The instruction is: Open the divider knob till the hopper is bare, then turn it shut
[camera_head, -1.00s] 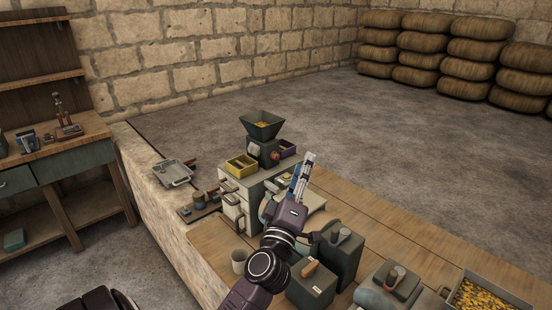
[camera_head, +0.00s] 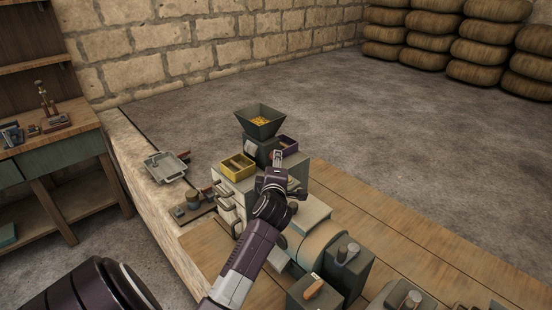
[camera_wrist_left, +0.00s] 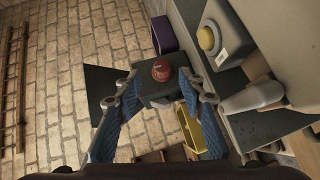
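The dark green hopper (camera_head: 259,123) stands on top of the machine and holds yellow-orange grain. Its dark side also shows in the left wrist view (camera_wrist_left: 103,88). The red round divider knob (camera_wrist_left: 161,70) sits on the green housing (camera_wrist_left: 150,91) below the hopper. In the head view the knob is hidden behind my left gripper (camera_head: 278,157). In the left wrist view my left gripper (camera_wrist_left: 158,86) is open, with one finger on each side of the knob's direction. Nothing is between the fingers at their tips, and contact with the knob cannot be made out. My right gripper is not in view.
A yellow bin (camera_head: 237,168) stands left of the housing and a purple bin (camera_head: 288,144) at its right. A grey tray (camera_head: 166,166) lies on the stone ledge. Dark green boxes with handles (camera_head: 348,263) crowd the bench front. The bench at right is clear.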

